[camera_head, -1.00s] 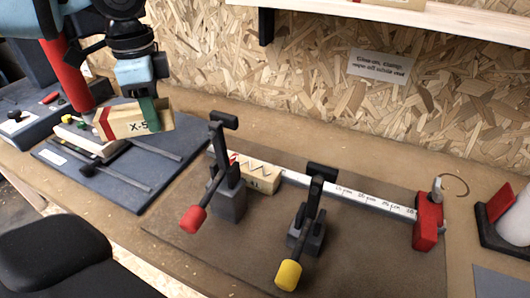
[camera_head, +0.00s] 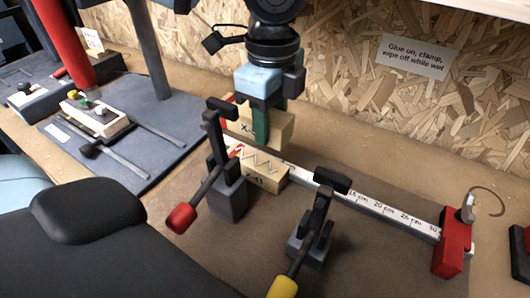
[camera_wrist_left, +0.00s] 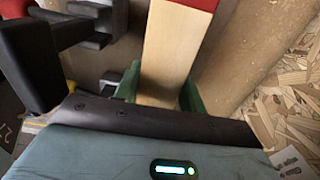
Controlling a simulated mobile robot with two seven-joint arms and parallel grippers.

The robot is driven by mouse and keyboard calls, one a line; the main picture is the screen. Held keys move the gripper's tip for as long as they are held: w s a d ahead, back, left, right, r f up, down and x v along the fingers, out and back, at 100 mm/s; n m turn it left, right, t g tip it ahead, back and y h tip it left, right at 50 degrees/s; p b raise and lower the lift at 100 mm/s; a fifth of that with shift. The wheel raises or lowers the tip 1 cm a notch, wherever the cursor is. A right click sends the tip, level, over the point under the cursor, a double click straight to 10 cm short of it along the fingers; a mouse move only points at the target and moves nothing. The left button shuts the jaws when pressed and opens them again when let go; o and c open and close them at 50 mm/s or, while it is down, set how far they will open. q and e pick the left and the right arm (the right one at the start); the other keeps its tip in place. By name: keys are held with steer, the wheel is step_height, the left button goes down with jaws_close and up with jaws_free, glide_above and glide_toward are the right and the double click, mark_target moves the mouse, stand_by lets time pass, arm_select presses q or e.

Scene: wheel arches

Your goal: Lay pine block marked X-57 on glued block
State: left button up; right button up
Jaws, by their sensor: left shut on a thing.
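The pine block marked X-5, the rest of its mark hidden (camera_head: 280,131), is in my left gripper (camera_head: 261,125), whose green finger covers part of its face. In the left wrist view the pale block (camera_wrist_left: 172,52) with its red end sits between the green fingers. The glued block (camera_head: 262,180) lies by the white ruled bar, with a zigzag of glue on its top. The held block is just above and behind it in the head view; I cannot tell whether they touch. My right gripper is not seen.
A clamp with a red handle tip (camera_head: 181,218) stands close left of the glued block. A clamp with a yellow tip (camera_head: 283,287) stands to the right. The ruled bar (camera_head: 385,210) runs to a red end stop (camera_head: 453,243).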

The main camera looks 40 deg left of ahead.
mark_target(271, 115)
arm_select(q)
steer(key=shift+w+f+b, duration=0.1)
steer(key=shift+f+b, duration=0.2)
steer(key=shift+f, duration=3.35)
steer(key=shift+f, duration=0.15)
steer(key=o, duration=1)
steer(key=shift+o, duration=0.2)
step_height(271, 115, up, 12)
steer(key=shift+r+p, duration=0.2)
steer(key=shift+p, duration=0.45)
